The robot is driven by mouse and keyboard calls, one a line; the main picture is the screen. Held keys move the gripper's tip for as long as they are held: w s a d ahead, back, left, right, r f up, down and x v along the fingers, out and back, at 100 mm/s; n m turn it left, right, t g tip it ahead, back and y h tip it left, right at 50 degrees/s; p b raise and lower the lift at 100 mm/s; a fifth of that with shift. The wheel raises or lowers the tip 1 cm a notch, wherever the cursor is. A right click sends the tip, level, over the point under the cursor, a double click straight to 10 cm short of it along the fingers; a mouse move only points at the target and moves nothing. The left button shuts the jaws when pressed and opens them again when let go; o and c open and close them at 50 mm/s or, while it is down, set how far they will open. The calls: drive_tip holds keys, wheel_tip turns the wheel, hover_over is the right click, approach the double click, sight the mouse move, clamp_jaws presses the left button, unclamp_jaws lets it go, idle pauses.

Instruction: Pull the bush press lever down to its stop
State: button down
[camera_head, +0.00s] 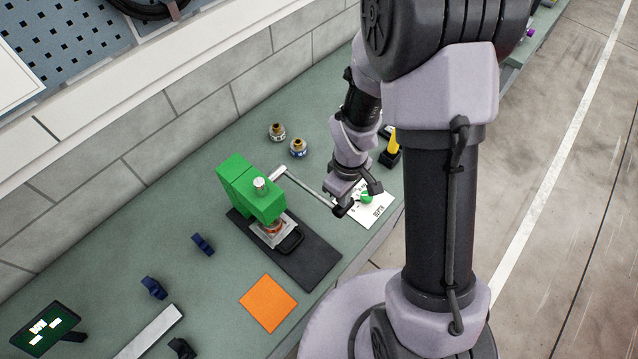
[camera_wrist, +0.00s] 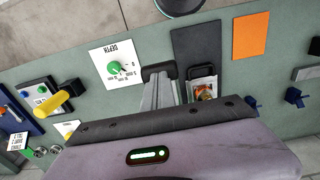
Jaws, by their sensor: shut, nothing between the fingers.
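The green bush press (camera_head: 245,190) stands on a black base plate (camera_head: 312,262) on the bench. Its thin grey lever (camera_head: 308,187) reaches from the press head rightward to my gripper (camera_head: 343,207). My gripper is shut with nothing between its fingers, at the lever's outer end. That end is hidden there, so I cannot tell whether they touch. A copper-coloured part (camera_head: 272,228) sits under the ram; it also shows in the wrist view (camera_wrist: 204,92). The wrist view shows the finger ends (camera_wrist: 158,73) beside the base plate (camera_wrist: 197,47); my wrist hides most of the press.
A white card with a green knob (camera_head: 366,197) lies under my wrist. A yellow-handled device (camera_head: 392,145) and two round fittings (camera_head: 298,148) stand farther back. An orange mat (camera_head: 268,303) lies nearer.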

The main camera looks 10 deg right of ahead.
drive_tip(key=shift+f+b, duration=1.35)
drive_tip(key=shift+f, duration=0.05)
wheel_tip(320, 180, down, 2)
drive_tip(key=shift+f+b, duration=0.15)
drive_tip(key=shift+b, duration=0.9)
wheel_tip(320, 180, up, 6)
drive_tip(key=p, duration=0.4)
drive_tip(key=shift+s+r+p, duration=0.1)
drive_tip(key=shift+r+p, duration=0.1)
drive_tip(key=shift+p, duration=0.2)
wheel_tip(320, 180, up, 10)
drive_tip(key=w+p, duration=0.1)
drive_tip(key=p, duration=0.6)
drive_tip(key=shift+a+p, duration=0.3)
drive_tip(key=shift+p, duration=0.05)
drive_tip(key=shift+w+r, duration=0.1)
